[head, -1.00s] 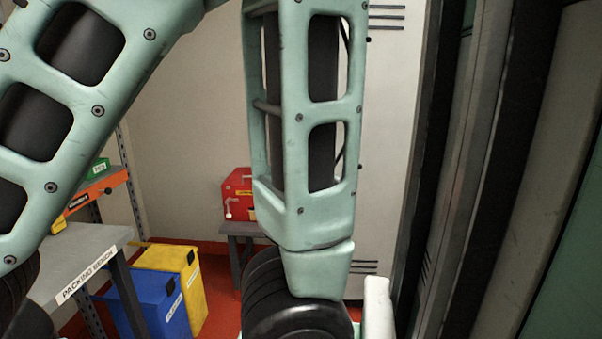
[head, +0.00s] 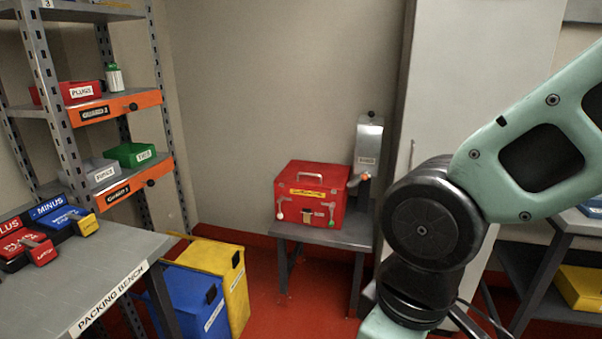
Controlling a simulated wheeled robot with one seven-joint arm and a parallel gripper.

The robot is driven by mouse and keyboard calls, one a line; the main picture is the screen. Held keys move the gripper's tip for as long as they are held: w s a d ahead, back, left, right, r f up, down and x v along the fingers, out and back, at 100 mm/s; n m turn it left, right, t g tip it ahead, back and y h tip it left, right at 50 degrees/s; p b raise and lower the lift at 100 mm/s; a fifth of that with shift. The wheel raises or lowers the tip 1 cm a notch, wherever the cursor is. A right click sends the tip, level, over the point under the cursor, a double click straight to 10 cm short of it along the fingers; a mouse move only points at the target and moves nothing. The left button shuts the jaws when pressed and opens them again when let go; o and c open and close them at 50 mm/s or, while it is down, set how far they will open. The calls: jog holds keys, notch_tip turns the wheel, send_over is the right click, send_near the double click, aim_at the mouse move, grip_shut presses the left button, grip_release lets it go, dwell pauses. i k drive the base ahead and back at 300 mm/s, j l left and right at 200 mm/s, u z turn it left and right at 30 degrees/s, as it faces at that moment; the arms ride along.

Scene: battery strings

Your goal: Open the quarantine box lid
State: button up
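The quarantine box (head: 309,198) is a red box with a yellow label and a grey handle on its lid. It sits on a small grey table at the back, right of the middle of the head view. Its lid looks closed. A white-knobbed lever hangs at its front left, and a green-knobbed one at its front right. A yellowish latch shows low on the front. My arm fills the right side of the view, well in front of the box and to its right. My gripper is outside the view.
A grey cabinet (head: 462,90) stands behind my arm. Red floor shows before the small table (head: 350,238).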

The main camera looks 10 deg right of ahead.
aim_at(333, 177)
jog(key=i+z, duration=0.15)
jog(key=i+j, duration=0.1)
jog(key=i, duration=0.5)
jog(key=i+j, duration=0.1)
jog(key=i, duration=0.55)
jog(key=i+j, duration=0.15)
jog(key=i, duration=0.45)
jog(key=i+j+z, duration=0.1)
jog(key=i, duration=0.55)
